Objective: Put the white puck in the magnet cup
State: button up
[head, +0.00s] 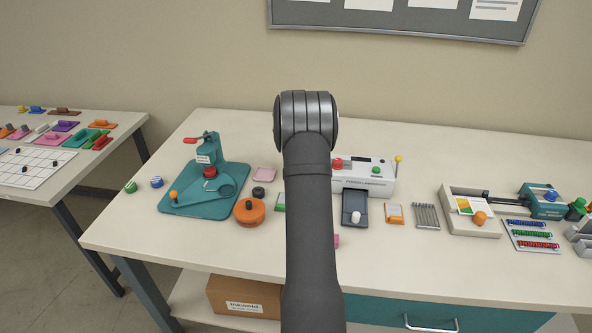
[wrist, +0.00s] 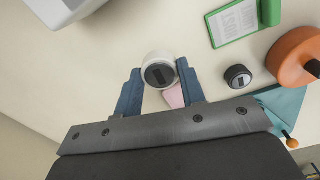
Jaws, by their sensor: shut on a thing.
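In the wrist view my gripper (wrist: 160,82) has its two blue fingers closed on the sides of a white puck (wrist: 151,58), a short round piece with a dark grey face. The puck appears held above the table, with a pink pad (wrist: 174,97) partly hidden behind it. A small black round piece (wrist: 238,76) stands to the right of the gripper, apart from it; it also shows in the head view (head: 258,192). I cannot tell whether this is the magnet cup. In the head view my arm hides the gripper and the puck.
An orange round tin (head: 249,211) with a black knob stands beside the black piece. A teal press base (head: 190,208) lies to the left. A green-framed card (wrist: 234,22) lies nearby. The white laminator (head: 379,183) stands right of my arm.

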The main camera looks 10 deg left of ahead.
jog(key=r, duration=0.1)
jog(key=a+r, duration=0.1)
jog(key=s+r, duration=0.1)
jog(key=r, duration=0.1)
jog(key=shift+a, duration=0.15)
jog(key=s+a+r, duration=0.3)
jog(key=s+a, duration=0.6)
jog(key=s, duration=0.1)
send_over(226, 190)
jog(key=d, duration=0.1)
jog(key=shift+n, duration=0.4)
notch_tip(226, 190, down, 6)
jog(key=shift+s+f, duration=0.15)
jog(key=shift+f, duration=0.1)
jog(key=shift+a+f, duration=0.35)
jog(key=shift+a, duration=0.1)
jog(key=shift+f, duration=1.85)
jog(key=shift+f, duration=0.15)
jog(key=o, duration=1)
